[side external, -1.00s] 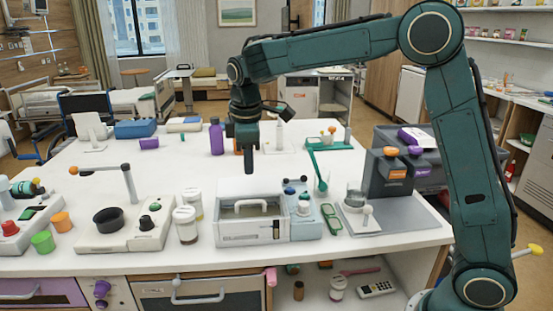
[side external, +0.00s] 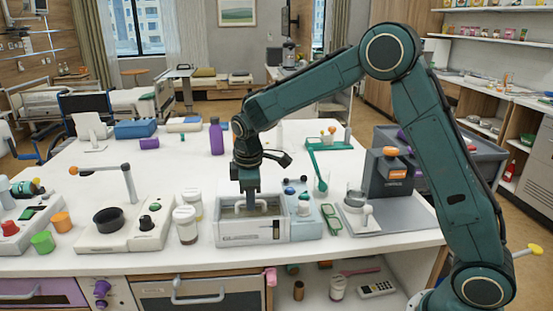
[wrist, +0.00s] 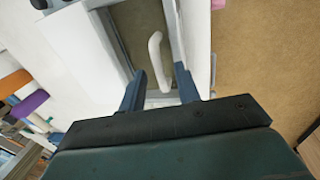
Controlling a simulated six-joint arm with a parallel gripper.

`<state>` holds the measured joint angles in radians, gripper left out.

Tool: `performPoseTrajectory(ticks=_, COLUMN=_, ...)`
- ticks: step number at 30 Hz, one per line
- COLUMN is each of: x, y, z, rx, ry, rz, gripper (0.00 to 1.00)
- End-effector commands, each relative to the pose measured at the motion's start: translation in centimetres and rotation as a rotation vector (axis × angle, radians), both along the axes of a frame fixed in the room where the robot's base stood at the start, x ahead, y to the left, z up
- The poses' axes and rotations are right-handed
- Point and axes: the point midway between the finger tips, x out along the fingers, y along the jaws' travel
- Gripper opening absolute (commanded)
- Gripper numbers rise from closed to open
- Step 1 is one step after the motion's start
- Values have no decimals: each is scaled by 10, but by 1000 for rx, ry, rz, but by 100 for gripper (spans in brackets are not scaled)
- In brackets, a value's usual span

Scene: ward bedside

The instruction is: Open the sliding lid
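A pale grey box (side external: 240,233) with a sliding lid stands near the front edge of the table. The lid (wrist: 135,25) is a brownish panel between grey rails, and a white bar handle (wrist: 156,60) stands on it. My gripper (side external: 250,204) points down over the lid at the handle. In the wrist view, the two blue fingers of my gripper (wrist: 158,70) are apart, with the handle between and slightly beyond them. I see a gap on both sides, so it is not clamped. The side view partly hides the handle behind the fingers.
A blue-grey device (side external: 306,222) and green glasses (side external: 332,219) are close on the right. A purple bottle (side external: 216,137) stands behind.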

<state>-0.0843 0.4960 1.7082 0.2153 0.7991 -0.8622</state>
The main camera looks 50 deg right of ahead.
Motion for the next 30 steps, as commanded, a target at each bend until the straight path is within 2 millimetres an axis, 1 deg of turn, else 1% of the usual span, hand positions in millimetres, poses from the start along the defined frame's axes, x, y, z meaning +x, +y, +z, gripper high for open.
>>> performPoseTrajectory(ticks=7, x=0, y=0, z=-1, rx=0, ry=0, rz=0, gripper=33)
performPoseTrajectory(ticks=8, x=0, y=0, z=-1, rx=0, ry=0, rz=0, gripper=31)
performPoseTrajectory(ticks=12, x=0, y=0, z=-1, rx=0, ry=0, rz=0, gripper=3)
performPoseTrajectory(ticks=13, x=0, y=0, z=0, rx=0, ry=0, rz=0, gripper=0)
performPoseTrajectory(ticks=20, x=0, y=0, z=0, rx=0, ry=0, rz=0, gripper=0)
performPoseTrajectory(ticks=23, x=4, y=-3, z=0, rx=0, ry=-1, rz=-2, gripper=0)
performPoseTrajectory(ticks=26, x=11, y=-11, z=0, rx=0, ry=-3, rz=-3, gripper=0)
performPoseTrajectory(ticks=30, x=26, y=-26, z=0, rx=0, ry=-3, rz=-4, gripper=0)
